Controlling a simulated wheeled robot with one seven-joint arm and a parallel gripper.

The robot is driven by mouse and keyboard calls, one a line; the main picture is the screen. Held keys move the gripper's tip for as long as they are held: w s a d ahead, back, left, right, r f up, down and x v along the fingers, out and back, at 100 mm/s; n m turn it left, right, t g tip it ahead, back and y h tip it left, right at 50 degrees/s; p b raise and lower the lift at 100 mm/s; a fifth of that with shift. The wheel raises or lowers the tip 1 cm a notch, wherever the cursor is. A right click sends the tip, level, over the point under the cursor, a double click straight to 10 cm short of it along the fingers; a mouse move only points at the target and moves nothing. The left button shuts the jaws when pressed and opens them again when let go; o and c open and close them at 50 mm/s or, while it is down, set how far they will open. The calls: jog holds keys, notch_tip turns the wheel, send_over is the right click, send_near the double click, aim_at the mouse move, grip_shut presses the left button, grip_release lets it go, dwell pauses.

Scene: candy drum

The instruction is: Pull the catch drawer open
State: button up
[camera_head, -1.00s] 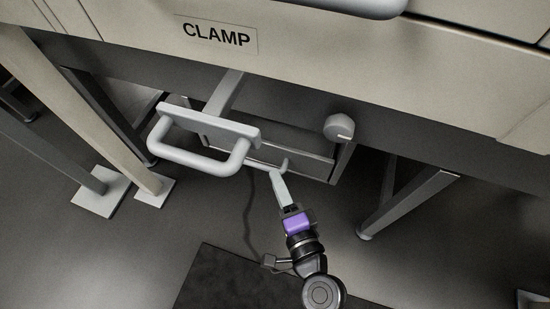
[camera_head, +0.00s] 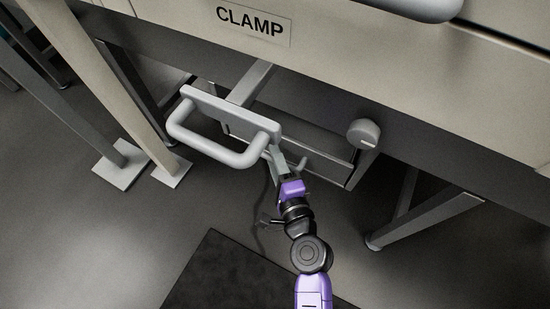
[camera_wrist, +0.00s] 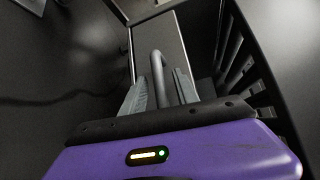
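The catch drawer (camera_head: 327,147) is a grey box front under the machine, with no clear gap showing that it is open. Its thin bar handle (camera_head: 302,163) is partly hidden behind the clamp handle and my fingers. In the wrist view the handle (camera_wrist: 158,68) is a rounded grey bar rising between the fingers, with the grey drawer front (camera_wrist: 165,35) beyond. My gripper (camera_head: 275,158) is at the handle, and in the wrist view my gripper (camera_wrist: 163,92) has one finger on each side of the bar. The fingers look apart; contact with the bar is unclear.
A large U-shaped clamp handle (camera_head: 215,148) on a grey plate hangs just above and left of my fingers. A round knob (camera_head: 363,133) is to the right. Table legs (camera_head: 425,215) stand at both sides. A dark mat (camera_head: 225,275) lies on open floor.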

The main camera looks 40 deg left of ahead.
grip_shut()
dwell(1.4)
